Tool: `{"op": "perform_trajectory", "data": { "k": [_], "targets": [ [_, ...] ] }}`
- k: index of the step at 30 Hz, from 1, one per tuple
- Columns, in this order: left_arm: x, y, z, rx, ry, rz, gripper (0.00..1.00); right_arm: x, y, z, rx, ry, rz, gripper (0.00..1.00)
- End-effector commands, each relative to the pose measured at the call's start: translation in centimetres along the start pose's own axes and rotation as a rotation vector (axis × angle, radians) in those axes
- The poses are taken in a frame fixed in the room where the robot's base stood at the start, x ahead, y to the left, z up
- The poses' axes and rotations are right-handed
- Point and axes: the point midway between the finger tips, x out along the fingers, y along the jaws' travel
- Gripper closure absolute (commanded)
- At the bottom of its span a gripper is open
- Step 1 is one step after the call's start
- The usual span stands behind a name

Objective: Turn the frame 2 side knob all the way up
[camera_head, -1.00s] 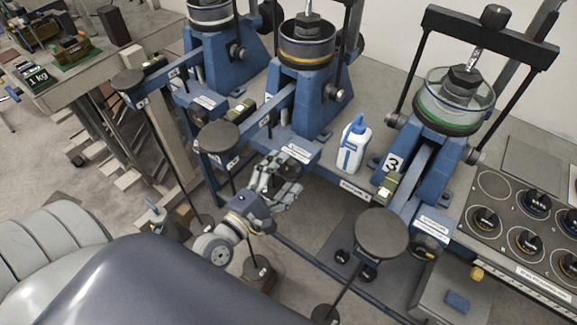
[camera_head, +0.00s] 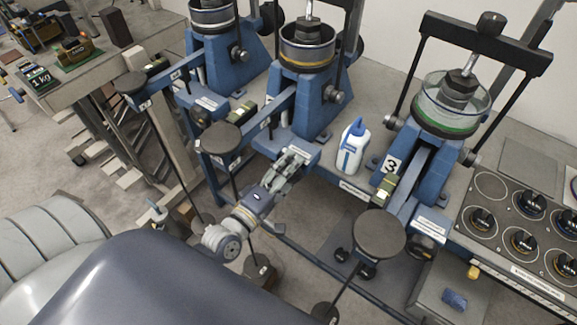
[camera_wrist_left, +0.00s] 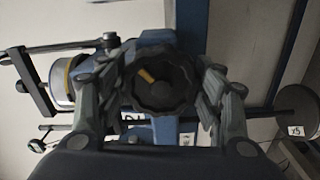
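The middle lever frame (camera_head: 312,105) is blue and stands on the bench between two similar frames. Its front end is where my left gripper (camera_head: 290,168) is, and the gripper hides the side knob there in the head view. In the left wrist view the side knob (camera_wrist_left: 165,85) is black and scalloped, with an orange mark pointing to the upper left. My left gripper's fingers (camera_wrist_left: 163,92) lie on both sides of the knob, close against its rim, and appear shut on it. My right gripper is not in view.
Frame 3 (camera_head: 432,145) stands to the right, with its round weight plate (camera_head: 380,234) in front. A white bottle (camera_head: 351,150) stands between the frames. Another plate (camera_head: 220,138) hangs just left of my gripper. A knob panel (camera_head: 525,225) is at far right.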

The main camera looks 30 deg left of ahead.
Motion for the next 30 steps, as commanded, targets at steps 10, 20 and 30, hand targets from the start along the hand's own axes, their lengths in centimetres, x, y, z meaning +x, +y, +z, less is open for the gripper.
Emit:
{"op": "perform_trajectory", "data": {
  "k": [10,20,30],
  "targets": [
    [0.0,-0.1,-0.1,-0.005,0.002,0.001,0.25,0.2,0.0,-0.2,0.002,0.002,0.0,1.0],
    [-3.2,-0.1,-0.1,-0.004,0.001,-0.001,0.25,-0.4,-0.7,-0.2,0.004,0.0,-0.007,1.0],
    [-6.0,-0.1,-0.1,-0.006,0.002,0.002,0.25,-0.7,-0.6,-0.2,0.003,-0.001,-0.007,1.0]
  ]
}}
